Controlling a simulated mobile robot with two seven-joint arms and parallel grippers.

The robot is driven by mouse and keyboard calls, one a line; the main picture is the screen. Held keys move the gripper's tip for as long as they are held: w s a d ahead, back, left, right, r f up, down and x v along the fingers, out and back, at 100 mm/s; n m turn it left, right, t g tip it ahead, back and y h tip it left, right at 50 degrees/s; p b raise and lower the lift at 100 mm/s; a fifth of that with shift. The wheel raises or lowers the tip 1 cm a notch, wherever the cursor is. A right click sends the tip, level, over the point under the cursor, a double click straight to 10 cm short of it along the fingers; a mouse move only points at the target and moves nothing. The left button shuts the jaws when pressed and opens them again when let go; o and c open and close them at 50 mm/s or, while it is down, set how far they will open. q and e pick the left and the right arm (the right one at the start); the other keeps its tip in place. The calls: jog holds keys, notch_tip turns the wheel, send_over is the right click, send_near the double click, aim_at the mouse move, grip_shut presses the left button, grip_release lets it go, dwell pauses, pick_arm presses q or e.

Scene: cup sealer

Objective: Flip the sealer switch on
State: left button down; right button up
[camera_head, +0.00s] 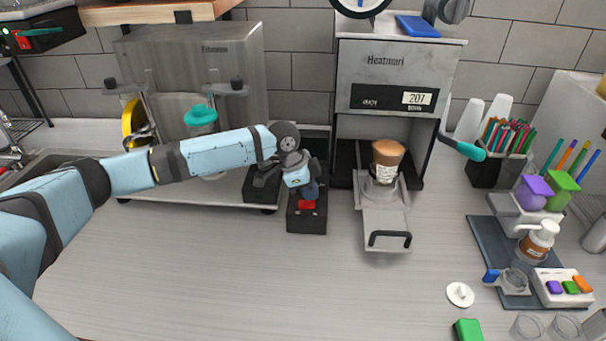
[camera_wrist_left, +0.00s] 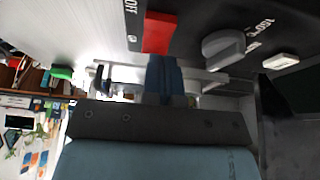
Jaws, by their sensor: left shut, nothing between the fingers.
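The sealer (camera_head: 385,70) is a grey machine with a display reading 207, standing at the back centre. A black control box (camera_head: 306,222) on the counter to its left carries a red switch (camera_head: 307,205). In the left wrist view the red switch (camera_wrist_left: 158,32) sits beside the letters OFF. My left gripper (camera_head: 309,190) is right above the box, with its blue fingers closed together and empty. In the wrist view the fingertips (camera_wrist_left: 160,62) are at the red switch's lower edge; I cannot tell whether they touch. My right gripper is out of view.
A grey knob (camera_wrist_left: 222,48) and a white button (camera_wrist_left: 280,61) are beside the switch. A brown-topped cup (camera_head: 385,165) sits in the sealer's pulled-out tray (camera_head: 383,222). A steel machine (camera_head: 195,60) stands behind my left arm. The front counter is mostly clear.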

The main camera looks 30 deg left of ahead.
pick_arm(q)
jog(key=shift+w+d+f, duration=0.1)
jog(key=shift+d+f, duration=0.1)
jog(key=shift+f, duration=0.2)
jog(key=shift+d+f, duration=0.1)
jog(key=shift+f, duration=0.1)
jog(key=shift+p, duration=0.35)
jog(key=shift+a+r+p, duration=0.2)
jog(key=shift+a+p, duration=0.15)
jog(key=shift+a, duration=0.05)
jog(key=shift+s+a, duration=0.35)
